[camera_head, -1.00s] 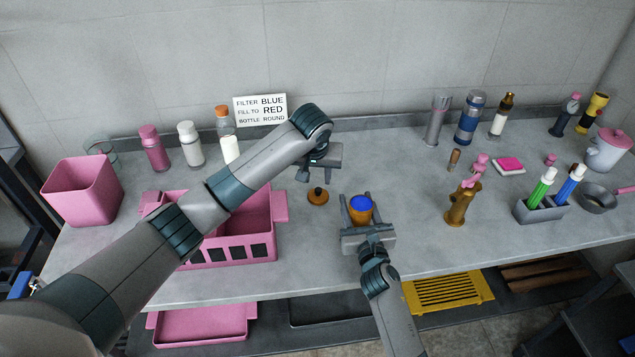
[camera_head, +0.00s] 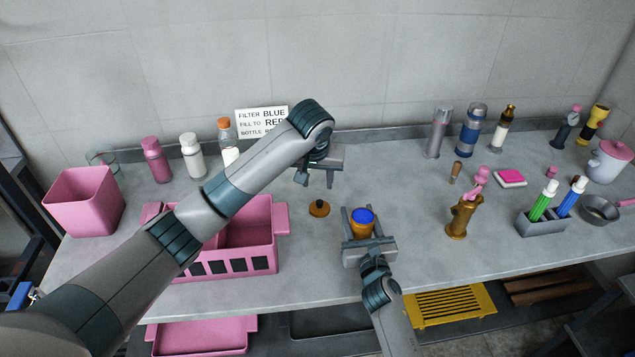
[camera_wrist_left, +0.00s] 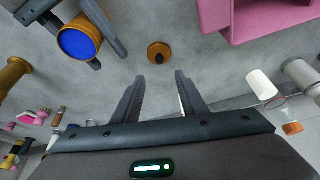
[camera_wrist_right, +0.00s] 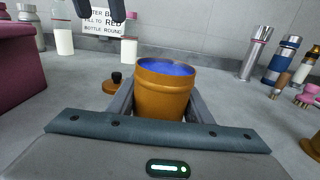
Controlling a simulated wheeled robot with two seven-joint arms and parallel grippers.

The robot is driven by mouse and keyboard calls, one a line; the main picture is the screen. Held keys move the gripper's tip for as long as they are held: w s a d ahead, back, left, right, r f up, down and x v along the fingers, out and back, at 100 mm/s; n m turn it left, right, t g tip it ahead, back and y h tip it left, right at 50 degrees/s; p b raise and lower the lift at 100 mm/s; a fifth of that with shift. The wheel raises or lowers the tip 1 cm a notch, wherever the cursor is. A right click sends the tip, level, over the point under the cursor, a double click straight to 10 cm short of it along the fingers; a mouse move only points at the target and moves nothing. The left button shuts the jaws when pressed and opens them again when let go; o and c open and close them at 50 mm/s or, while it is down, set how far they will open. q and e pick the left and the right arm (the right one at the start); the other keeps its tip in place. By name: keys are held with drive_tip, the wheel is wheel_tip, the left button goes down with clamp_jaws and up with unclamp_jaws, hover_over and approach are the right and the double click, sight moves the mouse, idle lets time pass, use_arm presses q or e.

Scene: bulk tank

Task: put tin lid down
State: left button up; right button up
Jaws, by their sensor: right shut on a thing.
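The tin lid (camera_head: 319,208), a small orange-brown disc with a dark knob, lies flat on the worktop. It also shows in the left wrist view (camera_wrist_left: 159,53) and the right wrist view (camera_wrist_right: 114,84). My left gripper (camera_head: 318,180) is above and behind the lid, open and empty, with its fingers apart in its wrist view (camera_wrist_left: 160,82). My right gripper (camera_head: 359,212) is shut on the orange tin (camera_head: 362,230), just right of the lid. The tin is upright and open, with blue contents (camera_wrist_right: 166,68) inside.
A pink basket (camera_head: 250,240) stands left of the lid, under my left arm. A brass-coloured pepper-mill-like item (camera_head: 462,218) stands to the right. Bottles and a sign (camera_head: 262,122) line the back wall.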

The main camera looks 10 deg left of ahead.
use_arm(q)
drive_tip(key=shift+a, duration=0.1)
drive_tip(key=shift+w+a+f+m+h, duration=0.1)
drive_tip(key=shift+a+m+h, duration=0.25)
drive_tip(key=shift+m, duration=0.65)
drive_tip(key=shift+w+a+f+m+h, duration=0.15)
drive_tip(key=shift+a+m+h, duration=0.25)
drive_tip(key=shift+m, duration=0.6)
drive_tip(key=shift+w+a+r+m+h, duration=0.1)
drive_tip(key=shift+a+m+h, duration=0.25)
drive_tip(key=shift+m, duration=0.65)
drive_tip(key=shift+f, duration=0.1)
hover_over(319, 202)
drive_tip(key=s, duration=0.2)
drive_tip(key=shift+w+a+f, duration=0.1)
drive_tip(key=shift+a+f, duration=0.15)
drive_tip(key=shift+f, duration=1.3)
drive_tip(key=shift+a+f, duration=0.2)
drive_tip(key=shift+f, duration=1.35)
drive_tip(key=shift+f, duration=0.15)
drive_tip(key=shift+x, duration=2.5)
drive_tip(key=shift+c, duration=0.5)
